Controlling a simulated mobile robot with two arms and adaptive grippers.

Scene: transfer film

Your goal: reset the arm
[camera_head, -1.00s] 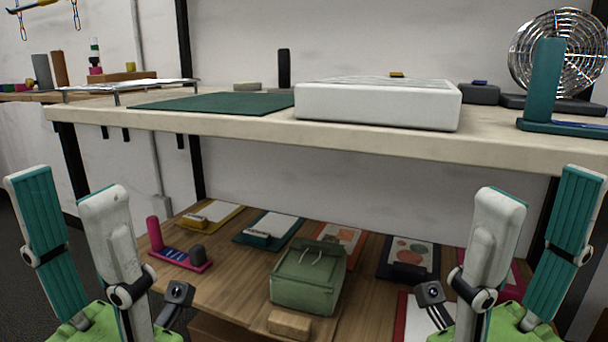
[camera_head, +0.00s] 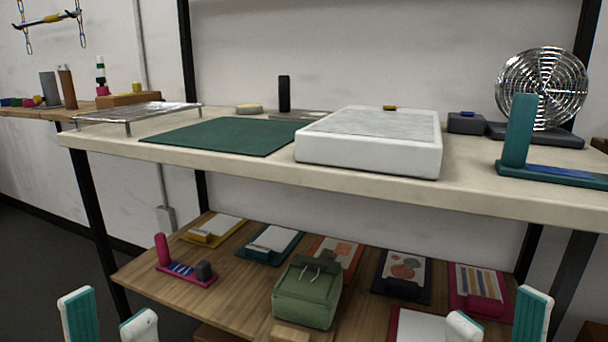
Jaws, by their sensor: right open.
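My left gripper (camera_head: 109,322) shows at the bottom left edge, its two white and teal fingers apart with nothing between them. My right gripper (camera_head: 498,322) shows at the bottom right edge, its fingers also apart and empty. Only the upper parts of the fingers are in view; both arms are hidden below the frame. Both grippers appear low in front of the shelf unit, touching nothing that I can see.
The upper shelf (camera_head: 250,170) holds a green mat (camera_head: 225,136), a white box (camera_head: 368,150), a wire rack (camera_head: 140,112), a fan (camera_head: 541,88) and a teal stand (camera_head: 520,130). The lower shelf (camera_head: 140,272) holds clipboards and a green bag (camera_head: 307,292).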

